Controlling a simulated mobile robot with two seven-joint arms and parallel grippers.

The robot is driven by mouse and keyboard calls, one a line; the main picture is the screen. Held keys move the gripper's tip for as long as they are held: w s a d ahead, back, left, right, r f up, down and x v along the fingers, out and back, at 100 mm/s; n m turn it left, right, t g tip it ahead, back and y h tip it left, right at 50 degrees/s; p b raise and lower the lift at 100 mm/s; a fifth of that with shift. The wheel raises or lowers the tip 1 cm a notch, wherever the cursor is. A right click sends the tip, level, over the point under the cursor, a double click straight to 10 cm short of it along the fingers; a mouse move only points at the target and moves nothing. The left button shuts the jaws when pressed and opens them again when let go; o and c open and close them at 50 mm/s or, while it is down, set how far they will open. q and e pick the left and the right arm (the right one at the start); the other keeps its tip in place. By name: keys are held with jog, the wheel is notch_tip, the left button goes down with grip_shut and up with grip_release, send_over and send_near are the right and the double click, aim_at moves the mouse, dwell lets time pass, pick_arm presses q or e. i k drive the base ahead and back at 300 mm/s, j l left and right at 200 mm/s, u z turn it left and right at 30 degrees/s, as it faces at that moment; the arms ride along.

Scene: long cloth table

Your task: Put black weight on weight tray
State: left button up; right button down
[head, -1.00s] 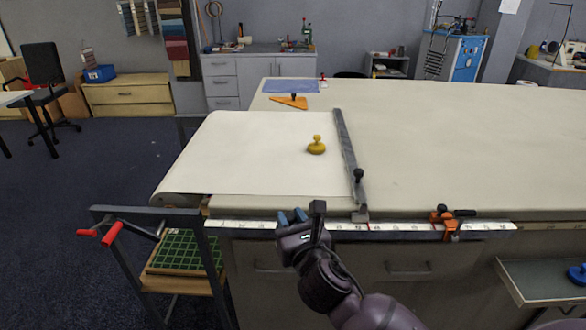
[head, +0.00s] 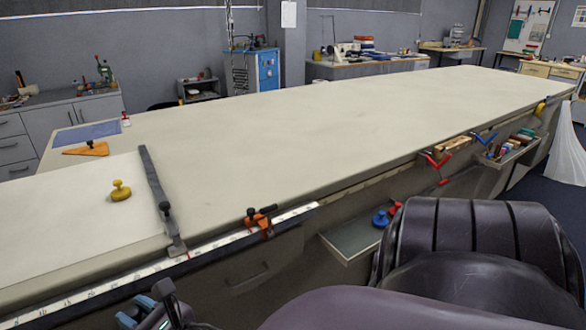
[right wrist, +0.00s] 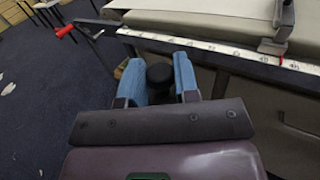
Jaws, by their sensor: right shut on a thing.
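My right gripper (head: 140,314) is at the bottom left of the head view, in front of the table's near edge. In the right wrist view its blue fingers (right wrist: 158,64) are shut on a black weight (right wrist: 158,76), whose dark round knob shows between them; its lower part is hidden. The weight tray (head: 345,243) is a grey-green shelf on the table's front side, right of the gripper. A blue weight (head: 380,219) and a red one (head: 395,208) stand at its far right end, and its left part is bare. My left gripper is not in view.
A yellow weight (head: 120,191) stands on the white paper. A dark metal bar (head: 155,190) lies across the paper's edge. An orange clamp (head: 261,221) holds the white ruler (head: 235,245) along the near edge, between gripper and tray. Red and blue clamps are further right.

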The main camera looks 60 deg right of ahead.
aim_at(348, 248)
jog(key=k+l, duration=0.75)
jog(key=l, duration=0.15)
jog(key=k+l, duration=0.8)
